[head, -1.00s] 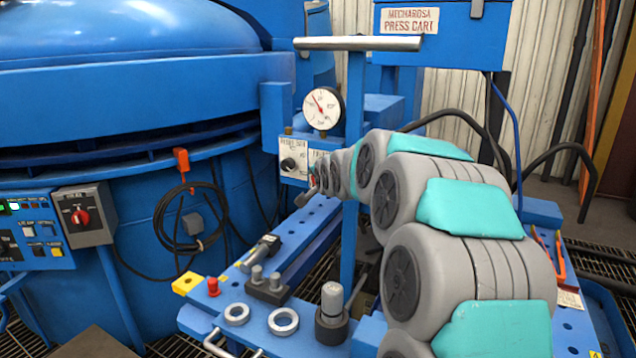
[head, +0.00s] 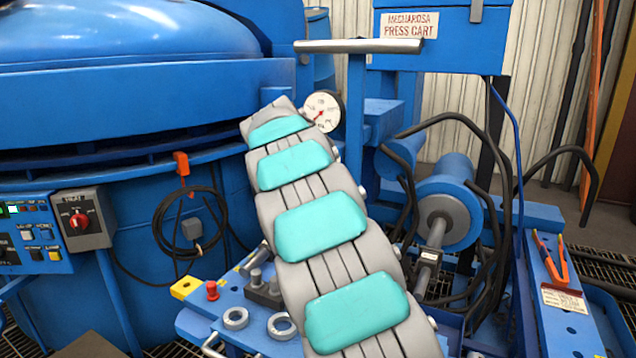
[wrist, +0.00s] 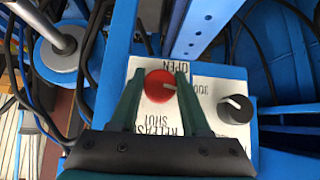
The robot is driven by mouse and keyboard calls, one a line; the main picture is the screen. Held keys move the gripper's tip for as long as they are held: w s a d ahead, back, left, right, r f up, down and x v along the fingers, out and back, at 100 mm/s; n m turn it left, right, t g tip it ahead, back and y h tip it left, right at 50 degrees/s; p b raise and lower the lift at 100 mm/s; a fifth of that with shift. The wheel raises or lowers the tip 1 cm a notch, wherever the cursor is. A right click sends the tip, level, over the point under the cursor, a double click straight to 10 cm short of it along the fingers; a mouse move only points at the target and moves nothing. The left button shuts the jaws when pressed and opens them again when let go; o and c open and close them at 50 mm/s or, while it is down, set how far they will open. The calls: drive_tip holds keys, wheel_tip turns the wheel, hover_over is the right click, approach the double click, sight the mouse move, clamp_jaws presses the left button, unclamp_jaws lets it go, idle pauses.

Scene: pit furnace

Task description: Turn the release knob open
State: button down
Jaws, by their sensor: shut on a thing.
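In the head view my arm hides the knob, the panel and my gripper.
A black knob (wrist: 236,108) is on the panel close to my right finger. A pressure gauge (head: 322,108) stands by my arm's far end. A blue cylinder with hoses (head: 450,205) is to the right. Rings (head: 282,325) lie on the cart.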

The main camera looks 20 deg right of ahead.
drive_tip(key=shift+w+r+n+g+h, duration=0.15)
drive_tip(key=shift+n+g+h, duration=0.25)
drive_tip(key=shift+g+h, duration=0.2)
idle(0.3)
drive_tip(key=shift+c, duration=2)
unclamp_jaws()
drive_tip(key=v, duration=0.7)
drive_tip(key=shift+a+r, duration=0.15)
drive_tip(key=shift+a, duration=0.1)
drive_tip(key=shift+s+a, duration=0.1)
drive_tip(key=shift+s, duration=0.15)
